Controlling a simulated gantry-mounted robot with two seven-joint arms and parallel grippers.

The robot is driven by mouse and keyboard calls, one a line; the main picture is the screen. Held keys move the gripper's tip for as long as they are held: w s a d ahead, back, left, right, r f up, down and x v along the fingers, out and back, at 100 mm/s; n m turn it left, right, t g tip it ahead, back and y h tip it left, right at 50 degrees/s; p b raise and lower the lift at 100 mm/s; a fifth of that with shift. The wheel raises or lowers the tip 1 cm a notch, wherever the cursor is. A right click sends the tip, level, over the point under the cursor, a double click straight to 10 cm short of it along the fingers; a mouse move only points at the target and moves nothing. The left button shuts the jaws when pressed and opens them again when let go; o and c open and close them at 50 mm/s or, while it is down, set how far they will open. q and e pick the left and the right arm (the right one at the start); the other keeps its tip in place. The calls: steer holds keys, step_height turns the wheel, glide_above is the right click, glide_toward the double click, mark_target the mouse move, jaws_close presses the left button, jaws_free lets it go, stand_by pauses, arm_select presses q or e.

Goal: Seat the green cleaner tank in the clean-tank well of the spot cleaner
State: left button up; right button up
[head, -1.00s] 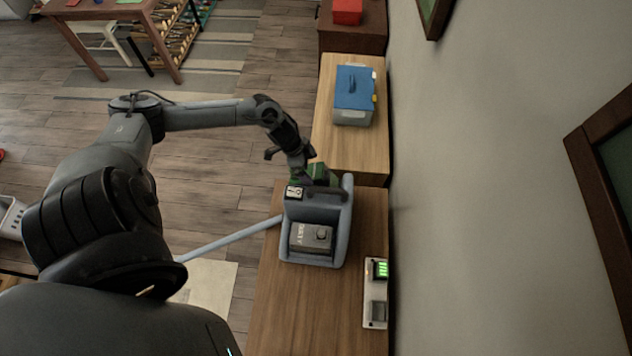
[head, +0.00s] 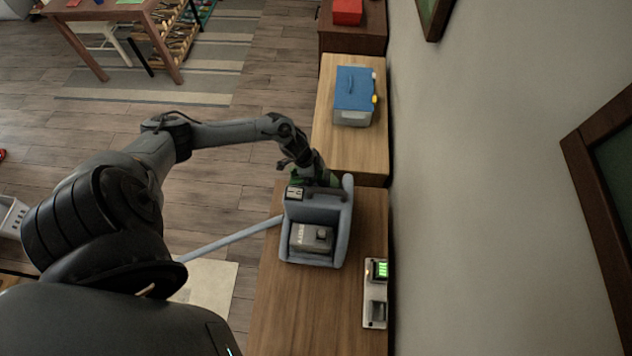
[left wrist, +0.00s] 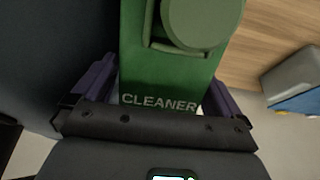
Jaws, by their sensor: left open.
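The grey-blue spot cleaner (head: 345,222) stands on the wooden bench. The green cleaner tank (head: 297,181) shows only as a small patch at the cleaner's far end, mostly hidden by my left gripper (head: 320,186). In the left wrist view the tank (left wrist: 170,70) fills the middle, with its round cap towards the top and the word CLEANER facing the camera. My left gripper (left wrist: 158,82) is open, with one purple finger on each side of the tank. I cannot tell how deep the tank sits in its well. My right gripper is not in view.
A grey lettered tank (head: 312,238) sits in the near part of the spot cleaner. A white panel with a green display (head: 375,292) lies to its right by the wall. A blue-lidded box (head: 354,88) stands farther back. A hose (head: 232,238) runs off to the left.

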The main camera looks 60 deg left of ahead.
arm_select(q)
jaws_close()
steer(key=shift+r, duration=0.1)
stand_by(0.3)
